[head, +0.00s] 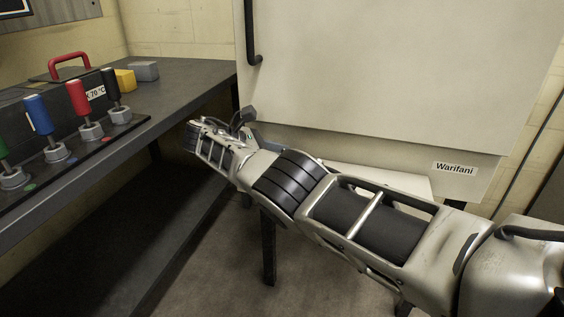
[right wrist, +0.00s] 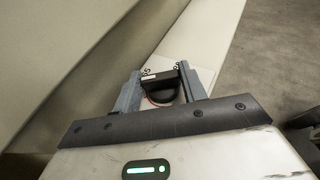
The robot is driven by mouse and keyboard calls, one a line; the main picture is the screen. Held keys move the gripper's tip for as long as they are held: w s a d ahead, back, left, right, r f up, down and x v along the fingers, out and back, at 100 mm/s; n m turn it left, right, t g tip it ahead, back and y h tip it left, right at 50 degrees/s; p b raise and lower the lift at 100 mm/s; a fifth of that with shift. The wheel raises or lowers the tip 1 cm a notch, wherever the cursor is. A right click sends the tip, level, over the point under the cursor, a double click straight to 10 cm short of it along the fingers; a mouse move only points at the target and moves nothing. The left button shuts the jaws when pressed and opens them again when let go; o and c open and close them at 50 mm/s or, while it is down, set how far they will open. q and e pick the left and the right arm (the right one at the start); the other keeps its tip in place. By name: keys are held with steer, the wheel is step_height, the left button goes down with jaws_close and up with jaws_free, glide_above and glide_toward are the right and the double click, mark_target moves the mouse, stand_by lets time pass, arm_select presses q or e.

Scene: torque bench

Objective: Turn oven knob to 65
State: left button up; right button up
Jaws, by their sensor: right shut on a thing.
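The oven (head: 390,70) is a large pale box with a black handle and a "Warifani" label on its lower panel. In the right wrist view, a round black knob (right wrist: 162,92) sits on the oven's pale panel strip (right wrist: 205,40). My right gripper (right wrist: 160,73) is shut on the knob, with one grey finger on each side. Small dark dial marks show beside the fingertips, too small to read surely. In the head view my right arm reaches across the oven's front, and the knob is hidden. My left gripper is in neither view.
A dark workbench (head: 185,75) stands at the left with several coloured-handled tools upright over metal nuts. A yellow block (head: 125,79), a grey block (head: 145,71) and a red handle (head: 70,60) are at its back. Floor shows below my arm.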

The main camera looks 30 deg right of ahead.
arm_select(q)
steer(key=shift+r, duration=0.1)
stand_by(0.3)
arm_select(e)
steer(key=o, duration=1)
steer(key=shift+s+d, duration=0.1)
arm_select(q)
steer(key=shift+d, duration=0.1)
